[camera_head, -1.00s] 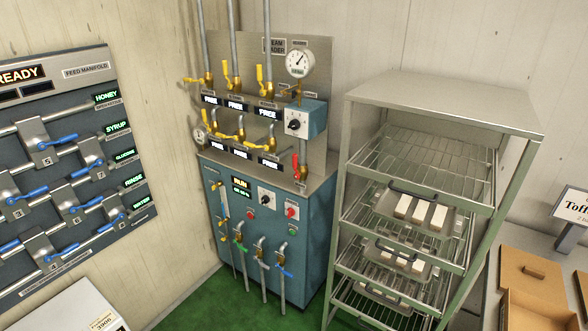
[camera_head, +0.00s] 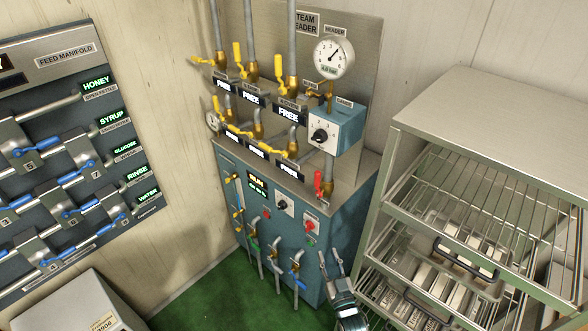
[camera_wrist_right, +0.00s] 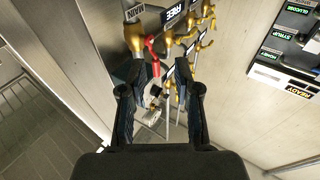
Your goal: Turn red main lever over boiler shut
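The red main lever (camera_head: 318,183) sits on a vertical pipe at the right end of the teal boiler cabinet (camera_head: 340,236). Its handle points roughly up along the pipe. In the right wrist view the red lever (camera_wrist_right: 152,56) lies ahead of my fingers, by a brass valve under a MAIN label (camera_wrist_right: 140,12). My right gripper (camera_head: 331,257) is in front of the cabinet's lower right, below the lever and apart from it. The wrist view shows its fingers (camera_wrist_right: 160,82) spread and nothing held. My left gripper is not in view.
Several yellow valve levers (camera_head: 237,54) and a dial box (camera_head: 334,128) crowd the panel above. A metal rack (camera_head: 480,120) with trays stands close on the right. The feed manifold (camera_head: 60,130) is on the left wall.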

